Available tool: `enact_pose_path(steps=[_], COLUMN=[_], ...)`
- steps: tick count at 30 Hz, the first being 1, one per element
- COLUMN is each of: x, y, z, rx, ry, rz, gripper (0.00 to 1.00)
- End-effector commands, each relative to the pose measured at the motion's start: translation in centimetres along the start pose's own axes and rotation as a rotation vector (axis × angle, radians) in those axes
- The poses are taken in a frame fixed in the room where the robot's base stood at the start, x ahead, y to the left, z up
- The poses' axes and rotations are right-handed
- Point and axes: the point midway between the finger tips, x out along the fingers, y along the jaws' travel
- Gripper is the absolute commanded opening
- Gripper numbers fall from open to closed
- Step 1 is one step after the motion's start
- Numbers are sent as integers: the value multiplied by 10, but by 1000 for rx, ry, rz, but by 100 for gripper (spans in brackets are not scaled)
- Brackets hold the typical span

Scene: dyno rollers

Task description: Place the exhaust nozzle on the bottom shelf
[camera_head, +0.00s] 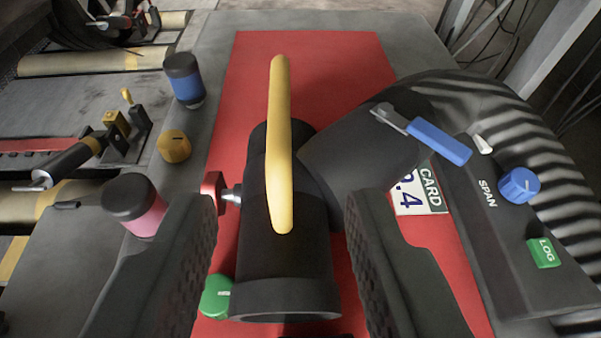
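The exhaust nozzle (285,245) is a black pipe with a flared rim toward the bottom of the picture and a yellow bar handle (279,140) on top. It lies on a red mat (345,55) on a grey surface. A thick black branch runs from it to a ribbed hose (500,110) at the right, with a blue lever (440,141) on it. My gripper (277,205) is open, with one finger on each side of the nozzle and handle. Neither finger visibly grips it. I cannot make out a bottom shelf.
A panel with a blue knob (518,186) and a green LOG button (543,253) is at the right. Rollers lie far left.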

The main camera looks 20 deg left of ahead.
Motion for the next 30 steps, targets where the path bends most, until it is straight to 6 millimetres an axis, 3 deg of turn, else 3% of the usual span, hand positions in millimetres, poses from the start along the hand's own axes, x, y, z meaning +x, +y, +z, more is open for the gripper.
enact_pose_path(steps=[9,20,30], x=[54,75,116], y=[0,-1,-5], z=[0,1,2], rx=[0,0,-1], ry=[0,0,1], rz=[-1,0,-1], gripper=[39,39,39])
